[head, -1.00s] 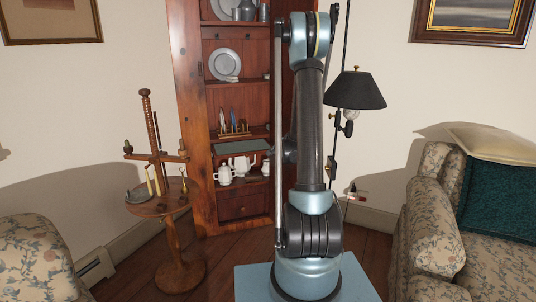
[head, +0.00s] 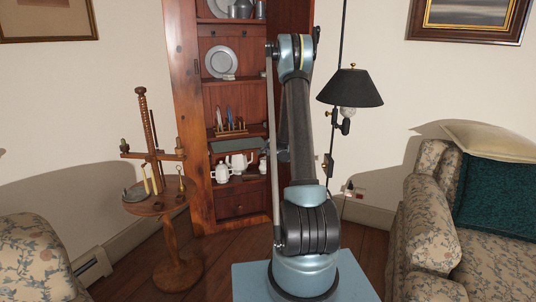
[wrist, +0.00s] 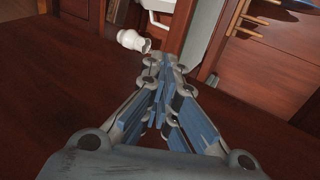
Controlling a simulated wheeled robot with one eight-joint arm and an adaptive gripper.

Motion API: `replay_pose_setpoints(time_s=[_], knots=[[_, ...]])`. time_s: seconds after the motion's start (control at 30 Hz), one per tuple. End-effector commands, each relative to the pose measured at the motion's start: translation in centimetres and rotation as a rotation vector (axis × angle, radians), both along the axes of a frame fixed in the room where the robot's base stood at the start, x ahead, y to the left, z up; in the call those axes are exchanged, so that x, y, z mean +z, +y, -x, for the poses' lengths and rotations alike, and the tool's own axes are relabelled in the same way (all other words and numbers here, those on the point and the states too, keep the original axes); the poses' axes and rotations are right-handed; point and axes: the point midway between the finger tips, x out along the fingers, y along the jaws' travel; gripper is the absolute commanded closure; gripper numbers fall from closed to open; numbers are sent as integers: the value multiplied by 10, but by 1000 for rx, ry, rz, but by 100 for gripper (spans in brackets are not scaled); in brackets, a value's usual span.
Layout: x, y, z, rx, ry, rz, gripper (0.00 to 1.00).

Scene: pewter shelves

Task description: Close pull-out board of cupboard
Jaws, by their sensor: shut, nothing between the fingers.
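The wooden cupboard (head: 185,130) stands in the corner beyond my arm in the head view. Its pull-out board (head: 236,145) shows as a grey-green surface at mid height, sticking out above the white pots; my arm hides its right part. In the wrist view a pale grey-green strip (wrist: 203,35), apparently the board, lies just beyond my gripper (wrist: 163,62). The gripper is shut and empty, its tips close to that strip. I cannot tell whether they touch.
White pots (head: 238,163) stand on the shelf under the board; a white vessel (wrist: 133,40) shows in the wrist view. A candle stand (head: 158,200) is left of the cupboard, a black-shaded lamp (head: 350,88) right. Floral seats (head: 430,235) flank me, with open floor between.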

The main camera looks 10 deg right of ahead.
Motion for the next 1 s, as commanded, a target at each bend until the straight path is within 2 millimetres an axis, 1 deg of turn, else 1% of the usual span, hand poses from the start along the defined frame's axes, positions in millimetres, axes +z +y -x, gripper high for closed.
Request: replay_pose_setpoints(time_s=[0.03, 0.1, 0.2, 0.67, 0.77, 0.87, 1.0], knots=[[0, 1, -6, 1, 0, 0, 100], [0, 3, -12, 1, 0, 0, 100], [0, 4, -18, 1, 0, 0, 100], [0, 4, -23, 1, 0, 1, 100], [0, 6, -37, 2, 0, 1, 100], [0, 11, -63, 1, 0, 0, 100], [-1, 18, -103, 2, 1, 1, 100]])
